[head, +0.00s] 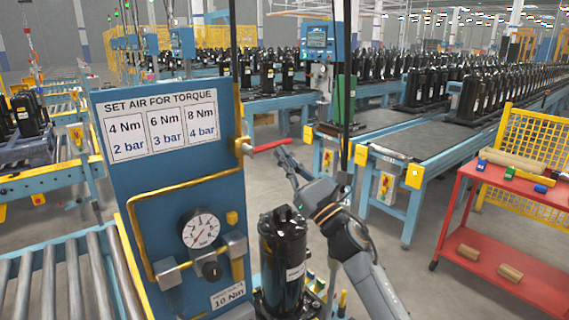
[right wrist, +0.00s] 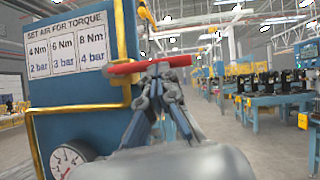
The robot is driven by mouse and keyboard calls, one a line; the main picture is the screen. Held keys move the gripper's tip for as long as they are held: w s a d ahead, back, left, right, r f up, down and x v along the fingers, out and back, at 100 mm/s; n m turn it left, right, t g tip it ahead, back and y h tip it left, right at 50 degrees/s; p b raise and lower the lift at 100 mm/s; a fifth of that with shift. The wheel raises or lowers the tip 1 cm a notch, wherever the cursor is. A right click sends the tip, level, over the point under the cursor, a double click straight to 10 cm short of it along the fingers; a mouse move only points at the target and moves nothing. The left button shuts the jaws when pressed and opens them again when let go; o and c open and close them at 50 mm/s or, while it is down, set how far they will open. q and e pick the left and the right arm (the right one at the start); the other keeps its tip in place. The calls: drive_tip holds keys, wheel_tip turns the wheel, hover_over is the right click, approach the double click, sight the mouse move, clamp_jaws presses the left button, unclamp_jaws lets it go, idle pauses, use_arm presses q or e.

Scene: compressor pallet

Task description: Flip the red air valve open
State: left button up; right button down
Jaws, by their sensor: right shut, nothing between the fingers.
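The red air valve handle (head: 270,146) sticks out sideways to the right from its brass-coloured body (head: 243,146) on the yellow pipe, at the right edge of the blue panel. It lies nearly level and also shows in the right wrist view (right wrist: 122,69). My right gripper (head: 283,157) is shut and empty, with its fingertips just below the handle's outer half. In the right wrist view the fingertips (right wrist: 158,70) overlap the handle; I cannot tell whether they touch it. My left gripper is not in view.
The blue panel (head: 120,190) carries a torque sign (head: 158,124), a pressure gauge (head: 201,229) and a regulator knob (head: 211,270). A red cart (head: 500,245) is at the right.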

sight(287, 142)
drive_tip(key=r+n+g+y+b, duration=0.1)
drive_tip(key=n+g+b, duration=0.1)
drive_tip(key=n+b, duration=0.1)
drive_tip(key=r+n+g+y+b, duration=0.1)
drive_tip(key=n+g+b, duration=0.1)
drive_tip(key=n, duration=0.2)
drive_tip(key=r+n+g+y+b, duration=0.1)
drive_tip(key=n+g+b, duration=0.1)
drive_tip(key=n+b, duration=0.1)
drive_tip(key=shift+d+r+b, duration=0.2)
drive_tip(key=shift+r+b, duration=0.1)
drive_tip(key=shift+r, duration=0.05)
drive_tip(key=s+a+r+n+g+h, duration=0.2)
drive_tip(key=r+n+g, duration=0.3)
drive_tip(key=n, duration=0.6)
drive_tip(key=shift+s+a+r+n+g+h, duration=0.15)
drive_tip(key=shift+a+n+g+h, duration=0.2)
drive_tip(key=shift+a+g, duration=0.35)
